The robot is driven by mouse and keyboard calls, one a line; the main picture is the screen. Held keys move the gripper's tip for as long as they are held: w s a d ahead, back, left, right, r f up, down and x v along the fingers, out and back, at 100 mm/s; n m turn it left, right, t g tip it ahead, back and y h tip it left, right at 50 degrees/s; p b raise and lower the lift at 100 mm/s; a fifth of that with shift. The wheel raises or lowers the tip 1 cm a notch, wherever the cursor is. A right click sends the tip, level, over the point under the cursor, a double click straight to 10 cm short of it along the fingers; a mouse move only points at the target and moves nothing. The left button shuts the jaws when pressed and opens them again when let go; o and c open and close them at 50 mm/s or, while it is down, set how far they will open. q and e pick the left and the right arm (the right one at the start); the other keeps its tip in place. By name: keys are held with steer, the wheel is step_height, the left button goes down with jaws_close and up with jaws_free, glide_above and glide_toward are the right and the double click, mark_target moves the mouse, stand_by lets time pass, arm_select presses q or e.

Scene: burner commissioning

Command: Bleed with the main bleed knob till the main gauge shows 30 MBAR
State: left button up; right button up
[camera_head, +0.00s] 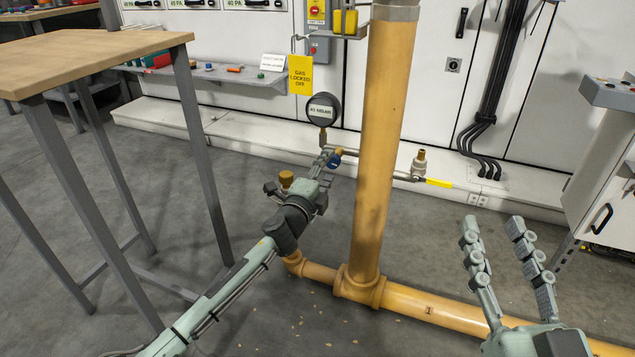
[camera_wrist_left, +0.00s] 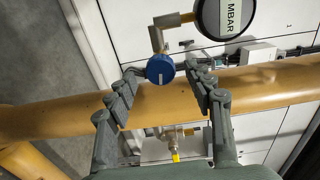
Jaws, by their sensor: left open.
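The blue knob (camera_wrist_left: 160,69) has a white line on its face and sits below the round gauge (camera_wrist_left: 225,15) in the left wrist view. In the head view the knob (camera_head: 334,161) is partly covered by my left gripper. The gauge (camera_head: 321,109) face appears to read 40 MBAR, in small print. My left gripper (camera_wrist_left: 168,78) is open, its fingertips on either side of the knob with gaps visible; depth is hard to judge. My right gripper (camera_head: 496,225) is open and empty at the lower right of the head view, far from the knob.
A thick yellow upright pipe (camera_head: 385,130) stands just right of the knob. A brass fitting with a yellow-handled valve (camera_head: 438,183) lies beyond it. A wooden-topped table (camera_head: 90,55) stands left. A yellow "gas locked off" tag (camera_head: 301,75) hangs above the gauge.

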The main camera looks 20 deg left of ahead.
arm_select(q)
steer(key=s, duration=0.7)
steer(key=shift+s+a, duration=0.15)
steer(key=shift+s, duration=0.2)
stand_by(4.8)
